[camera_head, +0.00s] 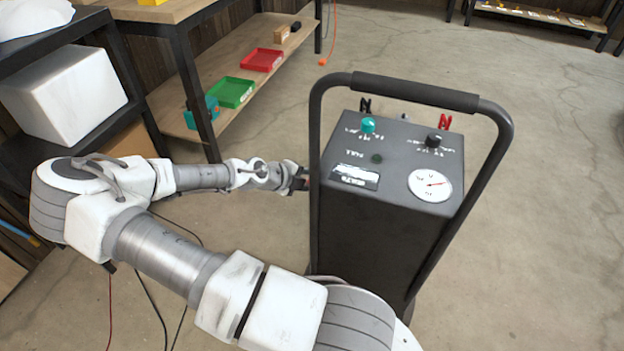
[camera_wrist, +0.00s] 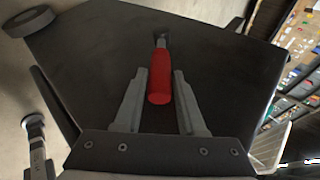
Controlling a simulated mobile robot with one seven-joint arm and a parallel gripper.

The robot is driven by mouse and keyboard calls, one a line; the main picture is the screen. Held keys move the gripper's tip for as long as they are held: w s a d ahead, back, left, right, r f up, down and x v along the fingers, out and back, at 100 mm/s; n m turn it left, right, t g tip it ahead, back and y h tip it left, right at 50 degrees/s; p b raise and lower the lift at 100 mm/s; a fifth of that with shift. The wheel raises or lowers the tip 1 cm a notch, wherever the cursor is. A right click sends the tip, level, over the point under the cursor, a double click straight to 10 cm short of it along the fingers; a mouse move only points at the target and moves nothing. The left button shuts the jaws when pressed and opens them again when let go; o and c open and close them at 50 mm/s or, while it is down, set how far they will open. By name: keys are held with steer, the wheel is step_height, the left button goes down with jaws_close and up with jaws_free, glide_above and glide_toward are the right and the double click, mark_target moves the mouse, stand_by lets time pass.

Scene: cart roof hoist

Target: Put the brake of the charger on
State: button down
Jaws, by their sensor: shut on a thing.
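The charger (camera_head: 352,235) is a dark upright box on a cart with a black tube handle (camera_head: 408,93), standing right of centre in the head view. In the wrist view its dark side panel (camera_wrist: 95,60) fills most of the picture. A lever with a red grip (camera_wrist: 160,88) sticks out from it, and I take it to be the brake. My gripper (camera_wrist: 159,78) is shut on this red lever, one finger on each side. In the head view my gripper (camera_head: 301,180) is at the charger's left side, partly hidden, and the lever is out of sight.
The charger's top has a teal knob (camera_head: 368,125), a black knob (camera_head: 433,140) and a round gauge (camera_head: 430,185). A shelf at the left carries a green tray (camera_head: 232,92) and a red tray (camera_head: 262,60). The floor right of the charger (camera_head: 560,220) is clear.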

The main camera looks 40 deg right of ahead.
stand_by(0.3)
steer(key=c, duration=0.8)
jaws_free()
steer(key=shift+o, duration=0.2)
steer(key=shift+a, duration=0.1)
steer(key=p+v, duration=0.6)
steer(key=v, duration=1.1)
steer(key=shift+a, duration=0.1)
